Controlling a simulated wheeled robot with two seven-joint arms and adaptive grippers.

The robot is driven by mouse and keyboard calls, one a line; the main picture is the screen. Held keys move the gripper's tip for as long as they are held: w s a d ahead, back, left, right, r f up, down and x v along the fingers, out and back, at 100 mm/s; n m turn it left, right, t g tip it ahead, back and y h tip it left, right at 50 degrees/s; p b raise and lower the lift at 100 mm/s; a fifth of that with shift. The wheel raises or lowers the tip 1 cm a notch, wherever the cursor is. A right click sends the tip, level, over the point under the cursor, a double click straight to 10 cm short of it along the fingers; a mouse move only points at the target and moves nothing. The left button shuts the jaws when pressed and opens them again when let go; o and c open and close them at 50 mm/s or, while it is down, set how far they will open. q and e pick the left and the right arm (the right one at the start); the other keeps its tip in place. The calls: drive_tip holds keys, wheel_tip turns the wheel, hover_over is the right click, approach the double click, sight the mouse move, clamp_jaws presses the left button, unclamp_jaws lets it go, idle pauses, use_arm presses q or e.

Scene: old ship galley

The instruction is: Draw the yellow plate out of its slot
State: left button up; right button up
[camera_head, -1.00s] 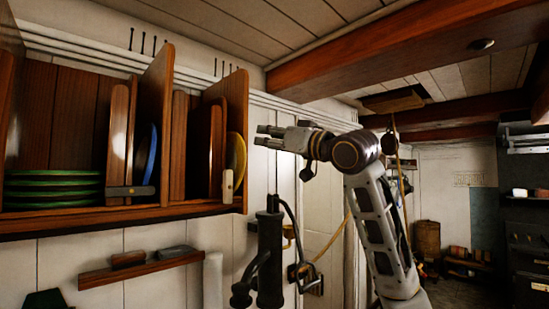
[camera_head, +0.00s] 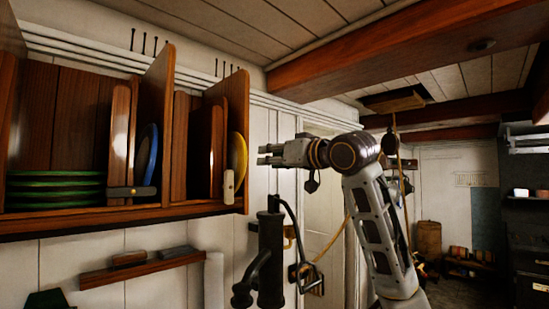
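The yellow plate (camera_head: 238,158) stands on edge in the rightmost slot of the wooden rack (camera_head: 120,216). Only part of its face shows; a wooden divider hides the rest. A small pale latch piece (camera_head: 228,185) sits at the front of that slot, overlapping the plate's lower edge. My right gripper (camera_head: 266,154) is to the right of the plate, pointing left towards it, with a gap between. Its two fingers are apart and nothing shows between them.
A blue plate (camera_head: 146,160) stands in the slot to the left, and stacked green plates (camera_head: 55,188) lie at the far left. A small wall shelf (camera_head: 138,269) is under the rack. Ceiling beams (camera_head: 390,42) run overhead. Free air lies right of the rack.

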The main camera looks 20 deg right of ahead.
sight(244, 162)
drive_tip(key=shift+p+x, duration=2.2)
drive_tip(key=shift+x, duration=4.4)
clamp_jaws()
drive_tip(key=shift+s, duration=0.1)
